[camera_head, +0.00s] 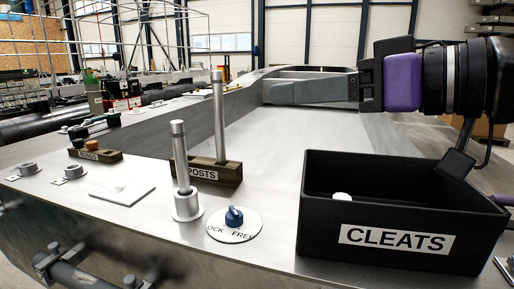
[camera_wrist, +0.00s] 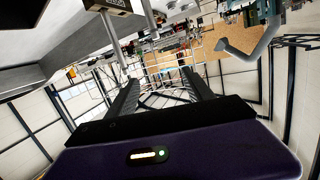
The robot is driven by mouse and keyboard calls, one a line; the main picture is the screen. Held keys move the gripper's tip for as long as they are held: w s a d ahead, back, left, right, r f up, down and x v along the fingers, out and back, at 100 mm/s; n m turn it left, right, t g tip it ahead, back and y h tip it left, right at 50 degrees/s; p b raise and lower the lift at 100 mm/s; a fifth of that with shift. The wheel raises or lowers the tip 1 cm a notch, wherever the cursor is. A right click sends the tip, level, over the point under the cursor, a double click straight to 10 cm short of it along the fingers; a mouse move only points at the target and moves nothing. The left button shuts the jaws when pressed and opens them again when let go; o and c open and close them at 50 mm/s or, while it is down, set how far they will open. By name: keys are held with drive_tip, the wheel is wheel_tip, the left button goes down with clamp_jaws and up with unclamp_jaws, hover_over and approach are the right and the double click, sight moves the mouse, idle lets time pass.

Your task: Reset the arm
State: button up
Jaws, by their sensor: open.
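My gripper (camera_head: 270,91) is at the upper right of the head view, held level above the far part of the grey metal deck and pointing left. Its purple body (camera_head: 402,82) is behind and above the black CLEATS bin. In the wrist view my gripper (camera_wrist: 162,76) shows two dark fingers spread apart. Nothing is between them; the far hall and a wire frame show through the gap. The wrist view is tilted.
The CLEATS bin (camera_head: 393,238) stands at the front right with a small pale piece inside. A POSTS block (camera_head: 217,173) bears an upright post; another post (camera_head: 180,160) stands in a deck socket. A blue lock knob (camera_head: 234,217) is nearby. A white plate (camera_head: 123,191) lies left.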

drive_tip(key=w+d+r+m+t+y, duration=0.1)
drive_tip(key=d+m+t, duration=0.5)
drive_tip(key=d+t, duration=0.45)
drive_tip(key=s+d+f+m+t+h, duration=0.25)
drive_tip(key=d+f+m+h, duration=0.2)
drive_tip(key=f+h, duration=0.4)
drive_tip(key=s+d+f+m+t+h, duration=0.2)
drive_tip(key=s+d+f+m+h, duration=0.1)
drive_tip(key=f+m+h, duration=0.5)
drive_tip(key=s+a+f+n+g+y, duration=0.1)
drive_tip(key=s+f+n+g, duration=0.3)
drive_tip(key=s+f, duration=1.1)
drive_tip(key=s+a+f+n+g+y, duration=0.2)
drive_tip(key=s+f+n+g, duration=0.3)
drive_tip(key=s+f, duration=1)
drive_tip(key=shift+s+a+f+g, duration=0.4)
drive_tip(key=shift+a+g, duration=0.2)
drive_tip(key=shift+a, duration=0.15)
